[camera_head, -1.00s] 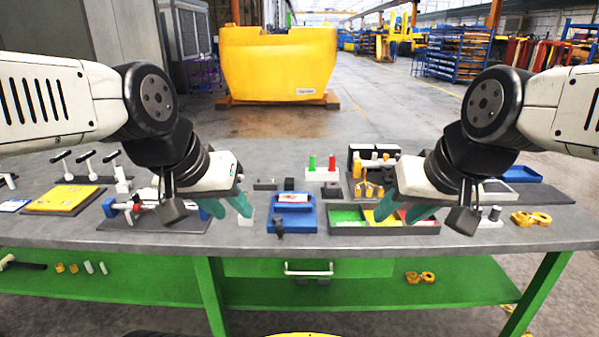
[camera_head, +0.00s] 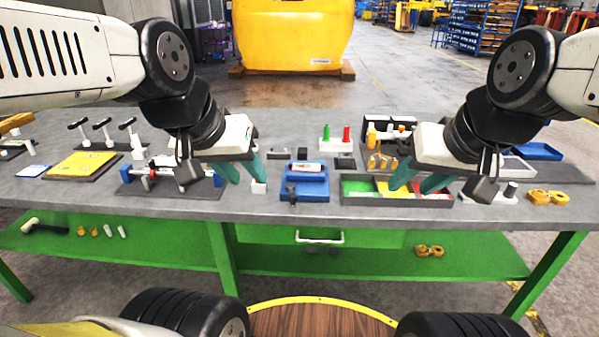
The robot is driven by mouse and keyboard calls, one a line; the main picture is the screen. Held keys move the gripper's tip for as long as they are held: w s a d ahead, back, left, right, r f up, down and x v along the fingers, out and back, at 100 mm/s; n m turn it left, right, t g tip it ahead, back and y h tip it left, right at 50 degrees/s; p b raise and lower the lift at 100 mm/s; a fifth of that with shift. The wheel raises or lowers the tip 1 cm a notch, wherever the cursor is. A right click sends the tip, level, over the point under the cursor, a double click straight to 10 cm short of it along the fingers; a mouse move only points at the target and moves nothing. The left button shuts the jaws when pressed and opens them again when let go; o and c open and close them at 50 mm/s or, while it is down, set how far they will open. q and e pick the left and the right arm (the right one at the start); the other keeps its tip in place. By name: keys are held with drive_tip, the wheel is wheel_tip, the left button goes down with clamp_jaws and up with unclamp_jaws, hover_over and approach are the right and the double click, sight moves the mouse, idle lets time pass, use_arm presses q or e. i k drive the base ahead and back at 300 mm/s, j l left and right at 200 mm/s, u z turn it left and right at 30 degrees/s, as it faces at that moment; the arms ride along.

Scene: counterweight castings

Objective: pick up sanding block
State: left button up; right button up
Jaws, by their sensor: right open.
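I cannot tell for sure which item is the sanding block. Small candidates are a dark block (camera_head: 302,154) at the back of the bench and a white block (camera_head: 259,188) near its front. My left gripper (camera_head: 243,173) is open and appears empty above the bench, with its right finger just over the white block in the picture. My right gripper (camera_head: 418,182) is open and appears empty over the tray with green, yellow and red sections (camera_head: 398,201), partly hiding it.
A blue fixture (camera_head: 304,186) stands between the grippers. A caddy (camera_head: 388,131) of tools stands behind the tray, and yellow rings (camera_head: 547,198) lie at the right. The green lower shelf (camera_head: 380,258) is mostly clear.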

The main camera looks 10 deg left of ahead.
sight(302, 155)
drive_tip(key=i+j+z, duration=0.2)
drive_tip(key=i+z, duration=0.2)
drive_tip(key=i+j+z, duration=0.4)
drive_tip(key=k+l, duration=0.05)
drive_tip(key=k, duration=0.05)
